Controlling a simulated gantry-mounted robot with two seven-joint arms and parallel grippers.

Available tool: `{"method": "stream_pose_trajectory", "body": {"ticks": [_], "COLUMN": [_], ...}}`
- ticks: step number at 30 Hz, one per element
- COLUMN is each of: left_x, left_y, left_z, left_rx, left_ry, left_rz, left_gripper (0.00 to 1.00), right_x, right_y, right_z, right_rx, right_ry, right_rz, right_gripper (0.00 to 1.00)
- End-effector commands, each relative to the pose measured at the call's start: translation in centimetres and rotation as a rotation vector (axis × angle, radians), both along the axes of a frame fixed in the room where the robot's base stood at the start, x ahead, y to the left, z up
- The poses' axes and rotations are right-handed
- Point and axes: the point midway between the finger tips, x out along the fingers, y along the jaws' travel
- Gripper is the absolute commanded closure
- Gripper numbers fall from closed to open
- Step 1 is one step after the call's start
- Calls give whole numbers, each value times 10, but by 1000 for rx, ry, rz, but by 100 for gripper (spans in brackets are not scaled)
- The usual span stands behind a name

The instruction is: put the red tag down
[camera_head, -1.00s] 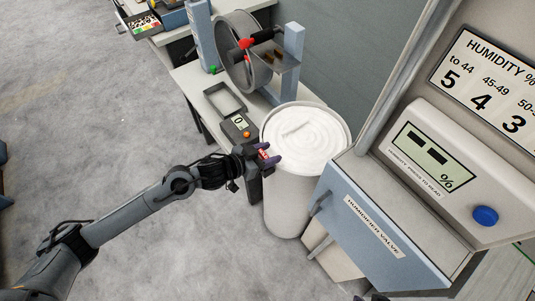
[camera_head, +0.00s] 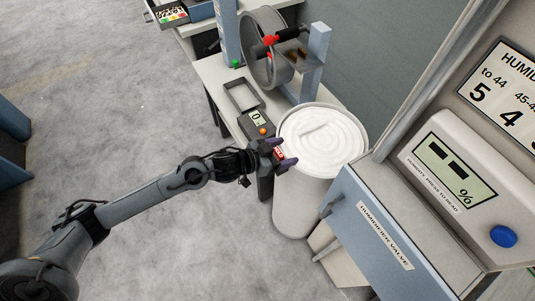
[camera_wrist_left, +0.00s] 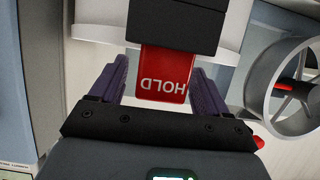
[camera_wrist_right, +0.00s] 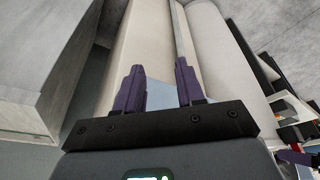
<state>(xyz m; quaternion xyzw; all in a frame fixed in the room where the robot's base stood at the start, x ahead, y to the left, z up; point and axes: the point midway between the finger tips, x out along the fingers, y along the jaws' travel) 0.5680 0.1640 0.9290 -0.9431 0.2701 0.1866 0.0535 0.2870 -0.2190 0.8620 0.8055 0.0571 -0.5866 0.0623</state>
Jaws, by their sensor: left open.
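The red tag (camera_wrist_left: 165,82) reads HOLD upside down in the left wrist view. It sits between the fingers of my left gripper (camera_wrist_left: 158,88), with a gap on each side. A black block (camera_wrist_left: 180,22) meets the tag's far edge; I cannot tell what supports them. In the head view my left gripper (camera_head: 283,154) is open at the near left side of the white can (camera_head: 303,205), and a little of the tag (camera_head: 279,153) shows red. My right gripper (camera_wrist_right: 158,88) shows only in its wrist view, with its fingers apart and nothing between them.
A bench (camera_head: 213,72) behind holds an empty grey tray (camera_head: 259,107), a small device with a display (camera_head: 255,119) and a wheel (camera_head: 268,45). The blue humidifier valve cabinet (camera_head: 372,225) stands close right of the can. Open floor lies to the left.

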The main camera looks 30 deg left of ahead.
Motion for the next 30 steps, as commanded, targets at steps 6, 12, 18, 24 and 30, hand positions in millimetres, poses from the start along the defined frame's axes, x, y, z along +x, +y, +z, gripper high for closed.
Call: {"method": "stream_pose_trajectory", "body": {"ticks": [6, 12, 18, 24, 30], "left_x": [-25, -55, -78, -90, -95], "left_y": [15, 35, 49, 56, 55], "left_z": [11, 26, 36, 42, 42], "left_rx": [4, 4, 3, 2, 6], "left_ry": [3, 3, 5, 3, 4], "left_rz": [-1, -1, 1, 0, 20], "left_gripper": [24, 24, 24, 24, 24], "right_x": [0, 0, 0, 0, 0], "right_y": [1, 1, 1, 0, -1], "right_z": [7, 14, 18, 20, 20], "right_rx": [3, 3, 3, -1, -5], "right_ry": [-1, -1, -1, -1, -1], "right_rz": [-2, -2, -2, 1, 4], "right_gripper": [62, 62, 62, 62, 62]}}
